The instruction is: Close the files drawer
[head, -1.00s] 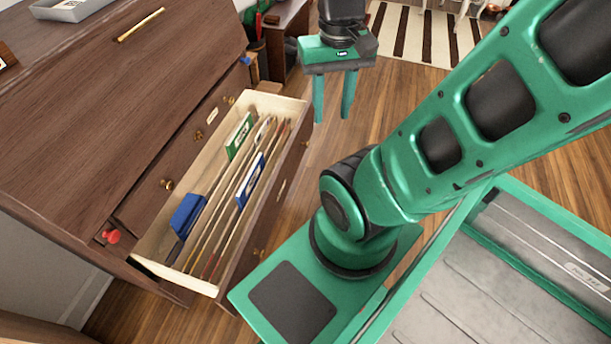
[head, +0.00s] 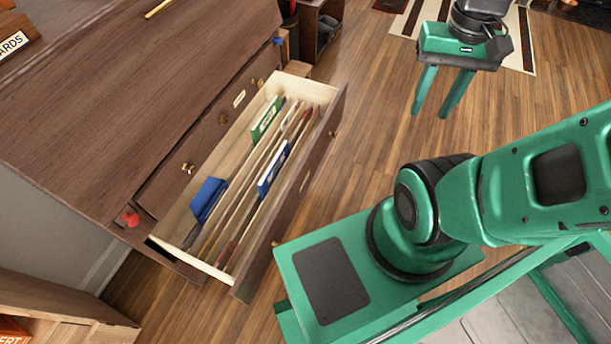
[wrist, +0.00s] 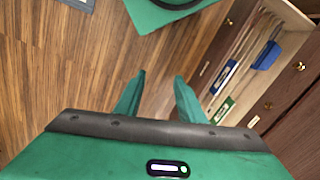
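The files drawer (head: 228,270) is pulled out from a dark wooden cabinet (head: 120,100). It holds several upright folders, with blue and green tabs showing. Its front panel (head: 300,190) faces right, with small brass knobs. In the wrist view the open drawer (wrist: 290,12) shows at the upper right. My gripper (head: 441,112) is open and empty, fingers pointing down, to the right of the drawer's far end and apart from it. In the wrist view the gripper's fingers (wrist: 158,82) are spread with only wooden floor between them.
A red knob (head: 131,219) sticks out at the cabinet's near corner. A striped rug (head: 520,40) lies at the far right. Bare wooden floor (head: 375,140) is free between the drawer front and my gripper. A low shelf (head: 60,310) stands at the lower left.

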